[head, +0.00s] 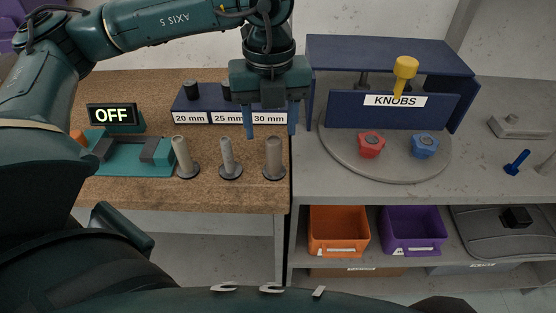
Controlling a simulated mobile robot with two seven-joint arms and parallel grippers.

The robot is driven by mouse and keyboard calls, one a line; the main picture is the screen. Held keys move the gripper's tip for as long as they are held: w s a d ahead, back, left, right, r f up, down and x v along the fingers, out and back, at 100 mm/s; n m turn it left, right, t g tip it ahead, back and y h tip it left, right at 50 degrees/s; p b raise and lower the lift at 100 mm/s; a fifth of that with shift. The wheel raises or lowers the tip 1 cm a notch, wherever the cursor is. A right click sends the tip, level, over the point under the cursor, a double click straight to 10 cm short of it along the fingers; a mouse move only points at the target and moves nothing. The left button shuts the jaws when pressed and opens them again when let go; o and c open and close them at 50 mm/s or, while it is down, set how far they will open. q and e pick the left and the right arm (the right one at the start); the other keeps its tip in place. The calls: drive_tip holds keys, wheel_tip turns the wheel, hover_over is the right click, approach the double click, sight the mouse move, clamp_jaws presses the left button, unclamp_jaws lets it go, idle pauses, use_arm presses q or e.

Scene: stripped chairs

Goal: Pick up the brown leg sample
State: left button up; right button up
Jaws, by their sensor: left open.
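Three leg samples stand upright on round grey bases on the cork-topped bench: a left one (181,152), a middle one (227,154) and a right one (273,153). All are dull grey-brown tones; the right one is thickest and looks the darkest brown, but I cannot tell surely which is called brown. My left gripper (270,132) points down with its blue fingers apart, above and around the line of the right sample's top. My right gripper is not in view.
A dark blue rack (190,104) labelled 20, 25 and 30 mm stands behind the samples. A teal fixture (130,160) and an OFF display (111,116) are left. A blue KNOBS stand (345,112) and grey turntable (386,165) are right. Orange (338,228) and purple (412,228) bins sit below.

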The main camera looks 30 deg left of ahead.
sight(274, 156)
use_arm(q)
drive_tip(key=f, duration=0.8)
drive_tip(key=shift+w+d+f+p, duration=0.15)
drive_tip(key=shift+d+p, duration=0.05)
drive_tip(key=shift+p, duration=0.15)
drive_tip(key=shift+c, duration=0.5)
drive_tip(key=c, duration=1)
